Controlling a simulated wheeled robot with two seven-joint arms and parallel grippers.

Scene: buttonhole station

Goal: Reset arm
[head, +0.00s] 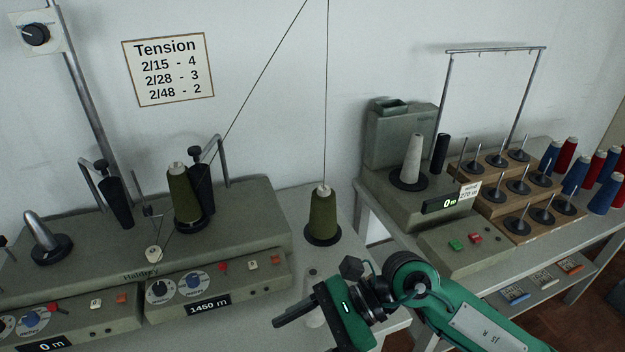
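My green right arm comes in from the lower right, and its gripper (290,316) is above the front of the table. The dark fingers point left and look empty, but their gap cannot be made out. My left gripper is not in view. On the grey winding machine (250,225), an olive cone (181,198) sits tilted against a black drum (203,188), with a bent metal arm (224,162) beside it. The left winding station has a bare spindle arm (40,232) on a black base and a black drum (115,205). The right display (207,306) reads 1450 m.
An olive cone (322,212) stands on a black disc, its thread rising. A pale cone (314,290) is partly hidden behind my gripper. At right, another winder (400,200) and wooden peg steps (535,225) stand near blue and red cones (575,172).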

